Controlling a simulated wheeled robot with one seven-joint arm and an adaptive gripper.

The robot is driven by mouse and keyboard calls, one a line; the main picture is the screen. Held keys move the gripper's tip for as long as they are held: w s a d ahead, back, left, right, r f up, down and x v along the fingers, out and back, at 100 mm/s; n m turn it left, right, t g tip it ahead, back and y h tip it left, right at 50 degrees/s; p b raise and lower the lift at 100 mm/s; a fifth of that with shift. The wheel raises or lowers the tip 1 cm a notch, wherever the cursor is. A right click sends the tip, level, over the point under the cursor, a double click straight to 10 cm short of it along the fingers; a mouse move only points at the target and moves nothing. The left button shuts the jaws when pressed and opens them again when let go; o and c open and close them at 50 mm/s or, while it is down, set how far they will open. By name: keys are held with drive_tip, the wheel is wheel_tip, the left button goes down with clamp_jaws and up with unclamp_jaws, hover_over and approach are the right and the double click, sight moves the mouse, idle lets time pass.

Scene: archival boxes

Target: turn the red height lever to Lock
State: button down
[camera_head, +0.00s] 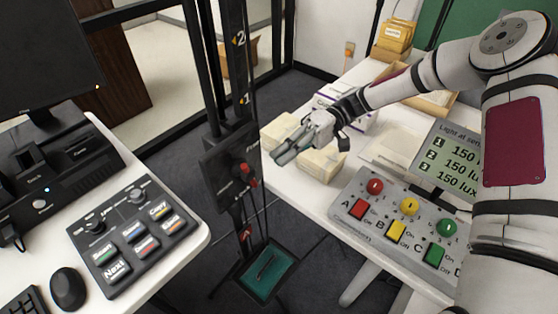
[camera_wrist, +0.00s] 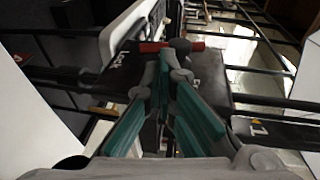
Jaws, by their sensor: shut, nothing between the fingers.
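The red height lever (camera_head: 244,171) is on a dark box (camera_head: 222,172) fixed to the black column, with small white lettering on the box face. In the wrist view the red lever (camera_wrist: 152,47) lies across the box just beyond my fingertips, with a dark round knob at its right end. Lettering that seems to end in "ock" shows near its left end. My gripper (camera_head: 277,158) is shut and empty, to the right of the lever in the head view. The wrist view shows its green-padded fingers (camera_wrist: 166,62) together; whether they touch the lever, I cannot tell.
Pale boxes (camera_head: 322,162) stand on the right table close beside my gripper. A button panel (camera_head: 385,222) and a light display (camera_head: 452,160) are on that table. A left desk (camera_head: 180,250) holds a keypad, mouse and monitor. A green tray (camera_head: 268,272) sits low on the column.

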drive_tip(key=v, duration=0.8)
drive_tip(key=shift+r+b, duration=0.4)
drive_tip(key=shift+d, duration=0.1)
